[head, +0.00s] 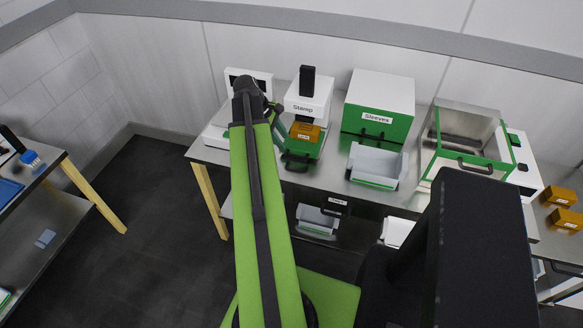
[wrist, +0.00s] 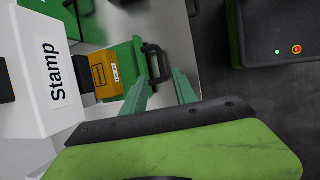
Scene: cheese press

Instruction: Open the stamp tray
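The white stamp machine (head: 308,93), labelled "Stamp", stands on the metal table; it also shows in the wrist view (wrist: 45,75). Its green tray (head: 312,151) sticks out at the front, with an orange labelled block (head: 305,131) on it. The tray's black handle (head: 296,162) faces the table's front edge. In the wrist view the handle (wrist: 157,62) is at the tips of my gripper (wrist: 163,76). My gripper's two green fingers are apart and hold nothing that I can see. Whether they touch the handle is unclear.
Right of the stamp are a green and white Sleeves box (head: 379,103), a light grey bin (head: 376,165) and a green-framed glass-sided case (head: 465,145). Orange blocks (head: 563,218) lie at the far right. A lower shelf holds more bins. The floor (head: 150,200) at left is clear.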

